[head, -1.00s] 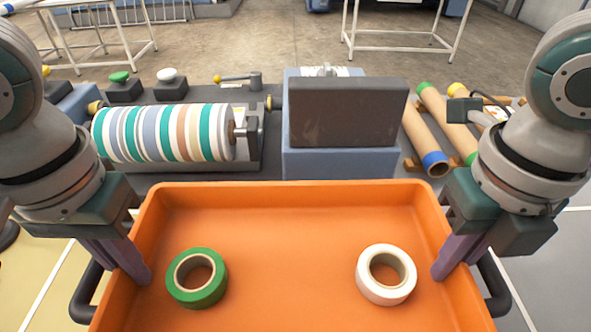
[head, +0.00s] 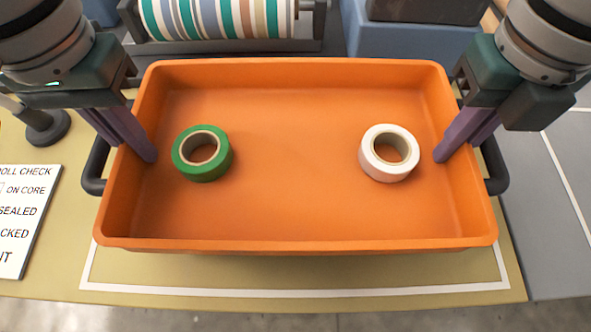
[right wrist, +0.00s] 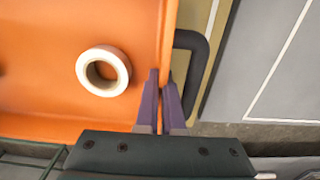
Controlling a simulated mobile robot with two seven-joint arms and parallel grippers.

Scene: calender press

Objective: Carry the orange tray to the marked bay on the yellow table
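The orange tray (head: 290,243) is level over the yellow table (head: 60,275). It holds a green tape roll (head: 203,153) at left and a white tape roll (head: 389,153) at right; the white roll also shows in the right wrist view (right wrist: 103,71). The marked bay's white outline (head: 290,292) shows in front of the tray and partly at its sides; the rest is hidden under it. I cannot tell whether the tray touches the table. My left gripper (head: 146,150) is closed on the tray's left wall. My right gripper (head: 444,150) pinches the right wall, one finger each side (right wrist: 160,115).
A black handle (head: 495,165) sticks out from the tray's right side, another (head: 95,165) from its left. A printed checklist board (head: 22,220) lies at left, near a dark round base (head: 45,127). The striped roll (head: 215,18) and a blue block (head: 420,38) stand behind the tray.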

